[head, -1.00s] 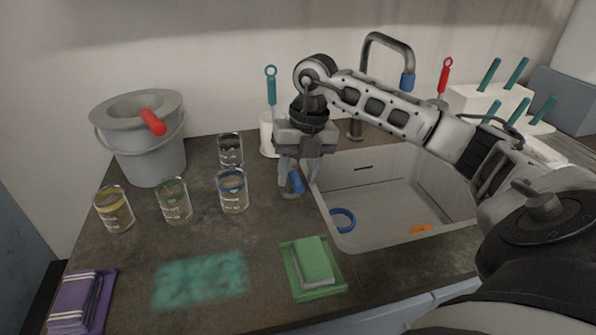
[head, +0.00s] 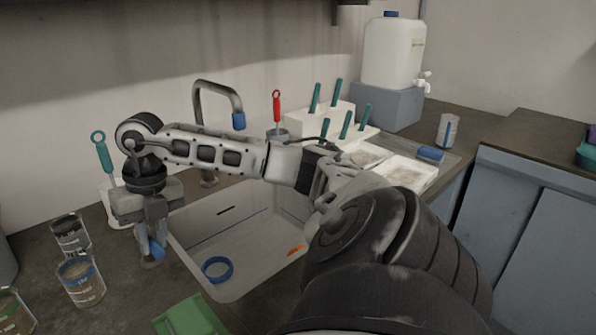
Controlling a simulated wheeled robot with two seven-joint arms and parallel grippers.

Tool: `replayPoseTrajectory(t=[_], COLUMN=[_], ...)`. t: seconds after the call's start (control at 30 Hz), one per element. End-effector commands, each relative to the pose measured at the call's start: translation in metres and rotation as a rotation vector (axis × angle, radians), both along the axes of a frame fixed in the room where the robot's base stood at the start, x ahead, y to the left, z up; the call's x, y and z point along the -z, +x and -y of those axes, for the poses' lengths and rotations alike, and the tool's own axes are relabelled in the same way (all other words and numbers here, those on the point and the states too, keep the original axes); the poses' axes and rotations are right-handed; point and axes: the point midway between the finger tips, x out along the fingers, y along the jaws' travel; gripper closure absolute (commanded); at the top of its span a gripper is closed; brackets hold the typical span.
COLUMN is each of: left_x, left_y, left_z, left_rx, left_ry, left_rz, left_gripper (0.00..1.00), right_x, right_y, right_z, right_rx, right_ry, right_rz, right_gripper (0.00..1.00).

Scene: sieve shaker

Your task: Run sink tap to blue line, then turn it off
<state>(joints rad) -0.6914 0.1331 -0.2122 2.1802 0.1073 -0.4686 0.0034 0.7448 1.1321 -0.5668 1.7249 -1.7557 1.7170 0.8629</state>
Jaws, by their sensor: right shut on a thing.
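The sink (head: 255,240) is a pale basin set in the dark counter. Its curved grey tap spout (head: 215,85) has a blue tip and stands behind it. No water stream shows under the tip, but my right arm crosses just below it. My right gripper (head: 152,236) points down at the sink's left rim. It is shut on the blue tap handle (head: 153,250), whose lower end shows beneath the fingers. A blue ring (head: 217,270) and an orange piece (head: 296,249) lie on the sink floor. I cannot make out standing water or a clear blue line. My left gripper is out of view.
A white rack (head: 320,120) with teal-handled tools stands behind right. A white water tank (head: 393,52) on a blue-grey block is at the back right.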

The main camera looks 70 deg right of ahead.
Motion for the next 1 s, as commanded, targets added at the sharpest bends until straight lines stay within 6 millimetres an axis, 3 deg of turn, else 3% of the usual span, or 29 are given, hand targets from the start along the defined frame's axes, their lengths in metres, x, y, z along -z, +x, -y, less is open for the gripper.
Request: replayPoseTrajectory(t=[1.0], left_x=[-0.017], left_y=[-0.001], left_z=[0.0], left_rx=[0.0], left_ry=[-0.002], left_rz=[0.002], left_gripper=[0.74], right_x=[-0.003], right_y=[0.002], right_z=[0.044], right_rx=[-0.8], right_ry=[0.0], right_rz=[0.004], right_gripper=[1.0])
